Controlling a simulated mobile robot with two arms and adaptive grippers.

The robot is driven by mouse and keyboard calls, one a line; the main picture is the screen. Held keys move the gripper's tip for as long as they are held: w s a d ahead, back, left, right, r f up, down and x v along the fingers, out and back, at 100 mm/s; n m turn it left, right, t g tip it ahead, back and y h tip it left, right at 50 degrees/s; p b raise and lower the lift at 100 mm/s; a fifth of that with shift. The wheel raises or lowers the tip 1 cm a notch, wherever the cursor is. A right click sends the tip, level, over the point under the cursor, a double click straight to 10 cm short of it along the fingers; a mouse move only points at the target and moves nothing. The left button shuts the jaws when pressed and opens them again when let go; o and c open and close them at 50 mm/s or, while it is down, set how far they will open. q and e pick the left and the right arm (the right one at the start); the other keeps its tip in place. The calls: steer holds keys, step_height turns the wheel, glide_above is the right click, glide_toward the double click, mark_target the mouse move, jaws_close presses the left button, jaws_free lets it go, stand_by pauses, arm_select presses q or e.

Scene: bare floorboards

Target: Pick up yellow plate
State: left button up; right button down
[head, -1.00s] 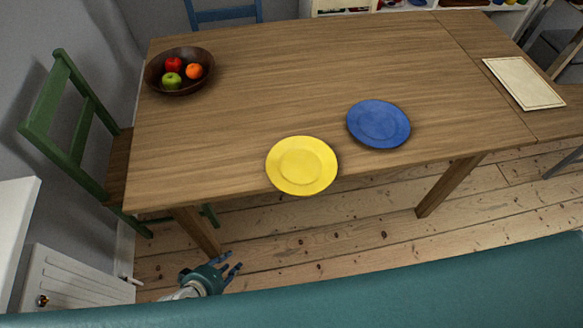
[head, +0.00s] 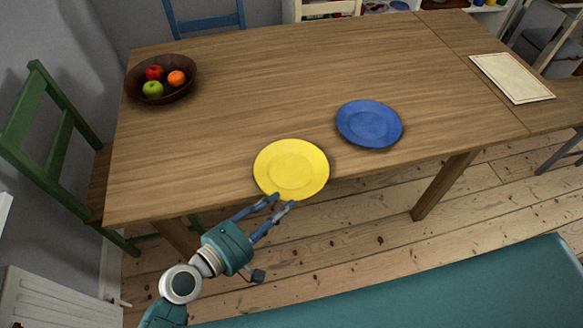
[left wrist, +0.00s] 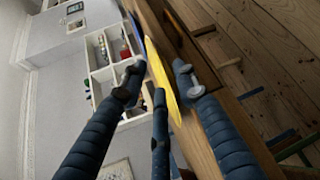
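The yellow plate (head: 291,169) lies flat at the near edge of the wooden table, its rim reaching over the edge. My left gripper (head: 276,205) is just in front of the plate's near rim, with its fingers spread apart. In the left wrist view the yellow plate (left wrist: 159,89) appears edge-on between the open fingers of my left gripper (left wrist: 158,82). I cannot tell whether the fingertips touch it. My right gripper is not in view.
A blue plate (head: 369,124) lies right of the yellow one on the table (head: 300,75). A brown bowl (head: 185,82) with fruit stands at the far left, and a cream board (head: 512,78) lies at the right. A green chair (head: 58,150) stands at the left side.

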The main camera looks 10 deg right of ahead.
mark_target(307, 189)
arm_select(q)
steer(key=x, duration=0.3)
steer(key=p+x, duration=0.1)
steer(key=shift+s+d+r, duration=0.2)
steer(key=shift+s+d, duration=0.05)
steer(key=shift+d, duration=0.2)
steer(key=shift+w+d+f, duration=0.15)
steer(key=shift+w+d, duration=0.15)
steer(key=shift+d, duration=0.1)
jaws_close()
